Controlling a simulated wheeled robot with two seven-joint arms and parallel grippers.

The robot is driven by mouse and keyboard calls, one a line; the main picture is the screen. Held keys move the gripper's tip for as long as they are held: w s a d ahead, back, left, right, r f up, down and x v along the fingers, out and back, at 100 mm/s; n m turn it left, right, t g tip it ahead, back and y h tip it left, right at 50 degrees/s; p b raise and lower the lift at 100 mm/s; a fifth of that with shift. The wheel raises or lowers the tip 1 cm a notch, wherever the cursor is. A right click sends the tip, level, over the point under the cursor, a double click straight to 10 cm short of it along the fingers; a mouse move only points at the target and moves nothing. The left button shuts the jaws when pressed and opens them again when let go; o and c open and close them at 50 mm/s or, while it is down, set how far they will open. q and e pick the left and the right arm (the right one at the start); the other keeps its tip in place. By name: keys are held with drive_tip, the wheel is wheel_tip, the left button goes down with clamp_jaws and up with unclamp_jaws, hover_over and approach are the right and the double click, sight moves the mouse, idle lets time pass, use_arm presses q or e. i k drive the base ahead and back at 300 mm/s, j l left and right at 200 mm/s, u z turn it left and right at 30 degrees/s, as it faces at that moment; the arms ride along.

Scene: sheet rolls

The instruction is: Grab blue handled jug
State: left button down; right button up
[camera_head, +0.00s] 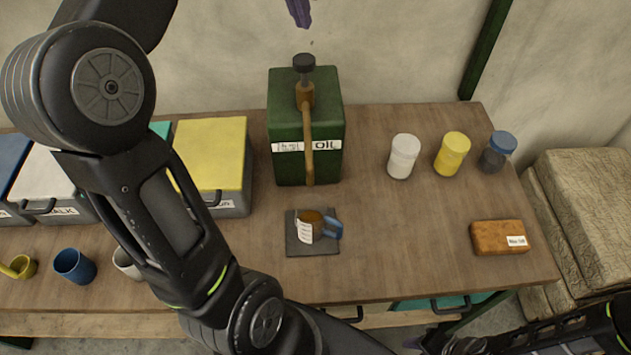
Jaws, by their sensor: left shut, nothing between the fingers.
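The jug (309,224) is small and copper-brown, with a white marked scale on its left front and a blue handle (334,228) pointing right. It stands upright on a dark square mat (313,247) near the middle of the bench.
A green oil can (325,110) stands behind the jug. White (403,157), yellow (452,154) and blue-lidded (497,151) jars and a brown block (499,238) are right. A yellow-lidded bin (212,155) and blue cup (75,266) are left. Bench between jug and block is clear.

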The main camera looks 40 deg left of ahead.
sight(310, 216)
drive_tip(key=k+l, duration=0.75)
drive_tip(key=l, duration=0.2)
